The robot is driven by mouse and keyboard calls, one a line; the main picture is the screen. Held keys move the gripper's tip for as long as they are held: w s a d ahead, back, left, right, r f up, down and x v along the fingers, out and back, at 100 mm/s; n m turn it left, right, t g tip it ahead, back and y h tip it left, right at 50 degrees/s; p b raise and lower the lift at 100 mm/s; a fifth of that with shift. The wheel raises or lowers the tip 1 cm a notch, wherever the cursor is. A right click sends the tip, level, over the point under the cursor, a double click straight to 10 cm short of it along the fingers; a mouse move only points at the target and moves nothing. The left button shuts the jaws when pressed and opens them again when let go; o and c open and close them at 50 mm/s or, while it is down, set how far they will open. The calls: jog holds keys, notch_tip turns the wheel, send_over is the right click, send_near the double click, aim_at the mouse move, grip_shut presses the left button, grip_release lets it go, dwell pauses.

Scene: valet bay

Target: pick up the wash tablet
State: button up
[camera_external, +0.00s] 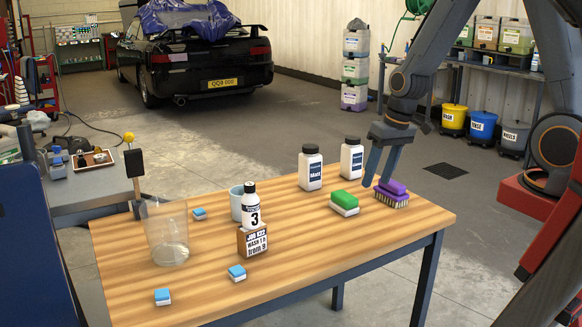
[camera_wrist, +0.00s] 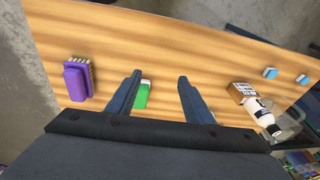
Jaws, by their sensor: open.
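Three small blue-and-white blocks that look like wash tablets lie on the wooden table: one at the back left (camera_external: 200,214), one near the front edge (camera_external: 237,272) and one at the front left (camera_external: 162,297). Two blocks also show at the right of the wrist view, one nearer the middle (camera_wrist: 270,72) and one farther right (camera_wrist: 303,79). My gripper (camera_external: 378,183) points down over the right part of the table, far from the blocks. In the wrist view its two fingers (camera_wrist: 160,76) are apart, with nothing held between them.
A green-and-white sponge (camera_external: 345,202) and a purple brush (camera_external: 392,193) lie near my gripper. Two white bottles (camera_external: 311,170) (camera_external: 351,160) stand behind. The table's front right is clear.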

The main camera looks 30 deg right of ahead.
jog(key=w+a+f+t+y, duration=0.1)
jog(key=w+a+f, duration=0.1)
jog(key=a, duration=0.6)
jog(key=w+a+f, duration=0.1)
jog(key=w+a, duration=0.1)
jog(key=a, duration=0.6)
jog(key=t+b, duration=0.2)
jog(key=t, duration=0.3)
send_near(240, 272)
jog(key=w+f, duration=0.1)
jog(key=w+d+f, duration=0.1)
jog(key=w, duration=0.1)
jog(key=w+d+f, duration=0.1)
jog(key=w, duration=0.1)
jog(key=shift+f, duration=0.15)
jog(key=s+a+t+b, duration=0.2)
jog(key=s+t, duration=0.1)
jog(key=s+a+f+t+b, duration=0.1)
jog(key=s, duration=0.1)
jog(key=shift+a+f+n+t+h, duration=0.1)
jog(key=shift+a+n+t+h, duration=0.05)
jog(key=shift+n+t+h, duration=0.2)
jog(key=shift+t, duration=0.25)
jog(key=shift+p+x, duration=0.6)
jog(key=shift+x, duration=2.7)
jog(key=shift+f, duration=0.1)
jog(key=c, duration=1.1)
